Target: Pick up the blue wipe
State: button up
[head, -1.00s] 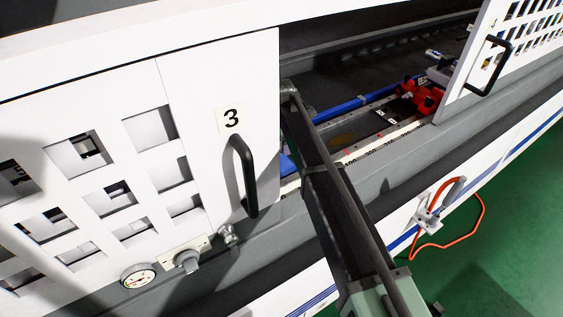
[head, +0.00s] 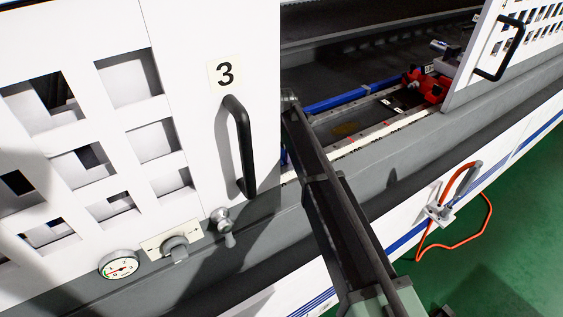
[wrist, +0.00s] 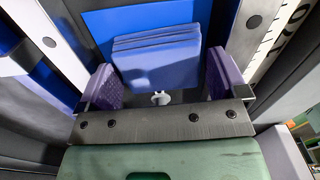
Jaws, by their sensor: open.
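The blue wipe (wrist: 155,60) shows in the wrist view as a folded, layered blue cloth block near the top middle. It lies in front of a brighter blue surface. My gripper (wrist: 162,82) is open in the wrist view, with one purple-blue padded finger on each side of the wipe. A gap shows at both sides, wider on the left than on the right at places; whether either pad touches the wipe cannot be told. In the head view my arm reaches into the machine opening, and my gripper and the wipe are hidden there.
The white door marked 3 (head: 200,60), with its black handle (head: 241,145), stands close left of my arm. Another white door (head: 472,75) bounds the opening at the right. Inside are a blue rail (head: 340,102) and a red clamp (head: 425,88). An orange hose (head: 488,215) hangs outside.

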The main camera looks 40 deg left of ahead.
aim_at(282, 150)
jog(key=shift+f, duration=0.85)
jog(key=shift+r, duration=0.3)
jog(key=c, duration=0.6)
jog(key=shift+o, duration=0.2)
jog(key=shift+r, duration=0.1)
notch_tip(282, 150, up, 20)
jog(key=p, duration=2)
